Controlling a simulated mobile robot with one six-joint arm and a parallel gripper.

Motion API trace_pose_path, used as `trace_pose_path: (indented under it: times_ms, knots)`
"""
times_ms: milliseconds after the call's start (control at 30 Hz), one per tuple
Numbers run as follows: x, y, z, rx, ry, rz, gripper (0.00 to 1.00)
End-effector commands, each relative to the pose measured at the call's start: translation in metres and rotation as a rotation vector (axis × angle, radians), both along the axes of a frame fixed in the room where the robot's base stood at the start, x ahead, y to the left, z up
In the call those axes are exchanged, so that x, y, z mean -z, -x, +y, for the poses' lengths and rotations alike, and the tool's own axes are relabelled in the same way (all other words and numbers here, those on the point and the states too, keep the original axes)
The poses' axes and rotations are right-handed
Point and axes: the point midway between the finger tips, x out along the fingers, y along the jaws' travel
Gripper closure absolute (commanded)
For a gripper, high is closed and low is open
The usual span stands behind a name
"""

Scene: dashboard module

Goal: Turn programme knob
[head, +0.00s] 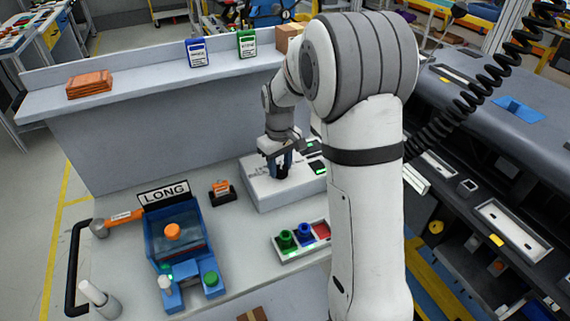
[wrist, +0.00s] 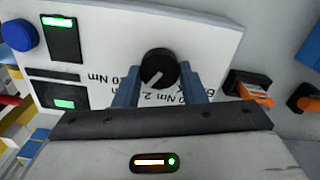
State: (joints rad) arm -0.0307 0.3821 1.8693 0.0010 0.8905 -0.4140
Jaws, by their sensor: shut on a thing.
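The programme knob (wrist: 159,69) is a round black knob with a white pointer line, on a white panel box (head: 262,191) with printed "Nm" labels. In the wrist view its pointer line slants to the lower left. My gripper (wrist: 160,88) has its two blue fingers on either side of the knob, shut on it. In the head view my gripper (head: 281,169) reaches down to the top of the white box, and the knob shows dark between the fingers. Part of the printed labels is hidden behind the knob and fingers.
Green-lit displays (wrist: 62,30) and a blue button (wrist: 19,35) are beside the knob. An orange-handled tool in a black holder (head: 222,192) stands left of the box. A tray of coloured caps (head: 303,241) lies in front. A blue fixture (head: 184,246) marked LONG stands left.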

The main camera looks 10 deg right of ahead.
Motion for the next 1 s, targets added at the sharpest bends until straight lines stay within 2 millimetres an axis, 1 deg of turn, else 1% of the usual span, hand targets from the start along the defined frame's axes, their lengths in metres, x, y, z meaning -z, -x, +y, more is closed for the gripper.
trace_pose_path:
  times_ms: [600, 800, 1000]
  knots:
    - [0.0000, -0.0005, -0.0020, -0.574, 0.004, -0.001, 0.86]
    - [-0.0004, -0.0008, -0.0023, -0.720, 0.004, -0.001, 0.86]
    - [-0.0009, -0.0011, -0.0027, -0.819, 0.005, -0.001, 0.86]
